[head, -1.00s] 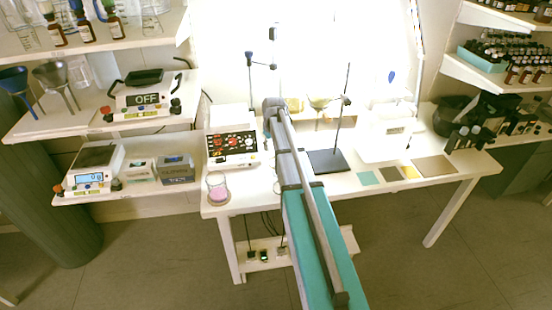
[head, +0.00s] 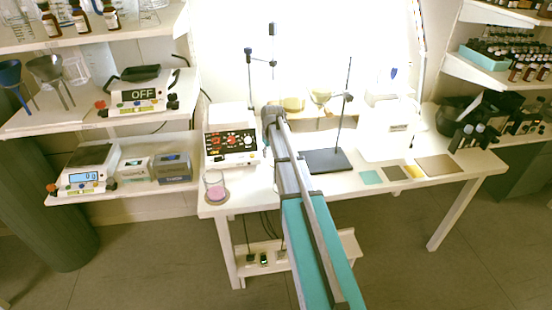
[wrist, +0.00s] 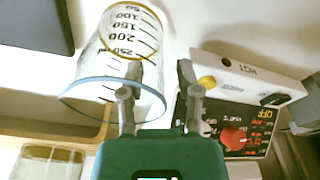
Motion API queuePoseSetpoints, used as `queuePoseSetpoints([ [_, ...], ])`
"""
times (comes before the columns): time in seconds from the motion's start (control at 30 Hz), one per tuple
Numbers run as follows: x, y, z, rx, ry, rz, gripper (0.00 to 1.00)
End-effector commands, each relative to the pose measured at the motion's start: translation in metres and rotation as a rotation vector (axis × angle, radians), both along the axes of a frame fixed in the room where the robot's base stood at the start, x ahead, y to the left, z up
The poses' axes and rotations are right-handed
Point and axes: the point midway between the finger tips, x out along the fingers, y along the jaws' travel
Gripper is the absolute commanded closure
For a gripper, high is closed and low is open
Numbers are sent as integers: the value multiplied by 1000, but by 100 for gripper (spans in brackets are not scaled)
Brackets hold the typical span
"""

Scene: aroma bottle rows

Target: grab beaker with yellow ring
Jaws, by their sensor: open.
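In the wrist view a clear glass beaker (wrist: 108,40) with black volume marks has a yellow ring (wrist: 152,17) near its base end and a blue rim at its mouth. It appears base up in the picture. My gripper (wrist: 160,78) is open, with its two grey fingers apart. The left finger overlaps the beaker's right side near the rim; I cannot tell whether it is inside, in front or touching. The right finger is clear of the beaker. In the head view my arm hides the gripper, and I cannot make out this beaker.
A hotplate with a red knob (wrist: 233,138) is close right of my fingers. Another glass vessel (wrist: 45,165) shows at lower left. In the head view, a beaker with pink liquid (head: 215,194) stands at the table's front left, and a stand (head: 325,160) is right of my arm.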

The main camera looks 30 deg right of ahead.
Motion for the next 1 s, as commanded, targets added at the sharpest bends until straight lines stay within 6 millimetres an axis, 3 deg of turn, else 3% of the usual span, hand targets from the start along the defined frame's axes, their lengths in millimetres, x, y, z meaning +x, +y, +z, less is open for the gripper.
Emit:
queuePoseSetpoints([
  [0.43,0,0,0,0,0,0,56],
  [0.7,0,0,0,0,0,0,100],
  [1.0,0,0,0,0,0,0,100],
])
